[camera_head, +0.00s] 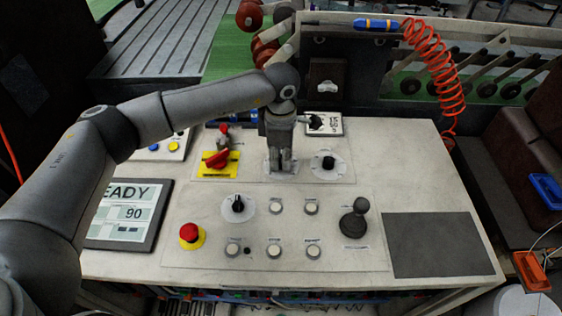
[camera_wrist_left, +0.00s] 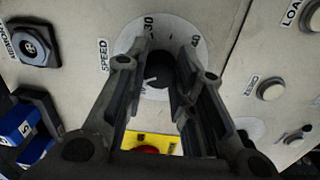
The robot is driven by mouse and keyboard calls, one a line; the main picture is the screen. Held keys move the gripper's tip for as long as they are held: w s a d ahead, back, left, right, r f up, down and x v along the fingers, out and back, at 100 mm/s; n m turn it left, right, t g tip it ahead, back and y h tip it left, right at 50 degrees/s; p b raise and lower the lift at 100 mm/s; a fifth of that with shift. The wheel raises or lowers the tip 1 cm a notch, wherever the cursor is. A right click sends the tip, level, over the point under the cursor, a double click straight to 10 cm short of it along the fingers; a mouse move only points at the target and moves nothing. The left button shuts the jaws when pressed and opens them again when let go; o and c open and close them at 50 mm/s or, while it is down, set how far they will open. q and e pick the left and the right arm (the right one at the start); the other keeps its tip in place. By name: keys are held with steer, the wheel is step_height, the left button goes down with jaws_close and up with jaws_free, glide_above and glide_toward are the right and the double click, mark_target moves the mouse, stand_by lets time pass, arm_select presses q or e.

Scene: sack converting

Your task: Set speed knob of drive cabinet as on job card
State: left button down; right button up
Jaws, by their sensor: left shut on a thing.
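My left gripper (camera_head: 280,170) points down over the control panel (camera_head: 390,258). Its fingers (camera_wrist_left: 160,88) are closed around the black speed knob (camera_wrist_left: 160,68), one finger on each side. The knob sits on a round pale dial plate (camera_wrist_left: 196,42) beside the word SPEED. The numbers 30 and 40 show on the dial. A short white mark shows at the knob, but its exact reading is unclear between the fingers. In the head view the gripper hides the knob. My right gripper is not in view. I cannot make out a job card.
Beside the gripper are a red switch on a yellow plate (camera_head: 218,172) and another black knob (camera_head: 328,163). In front are a selector (camera_head: 238,205), a red emergency button (camera_head: 191,234), several white buttons and a joystick (camera_head: 354,220). A display (camera_head: 131,214) reads 90. The dark mat (camera_head: 438,244) is clear.

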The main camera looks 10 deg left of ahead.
mark_target(281, 161)
arm_select(q)
steer(key=shift+n, duration=0.4)
steer(key=c, duration=1.2)
jaws_free()
steer(key=r, duration=1.2)
steer(key=shift+s, duration=0.25)
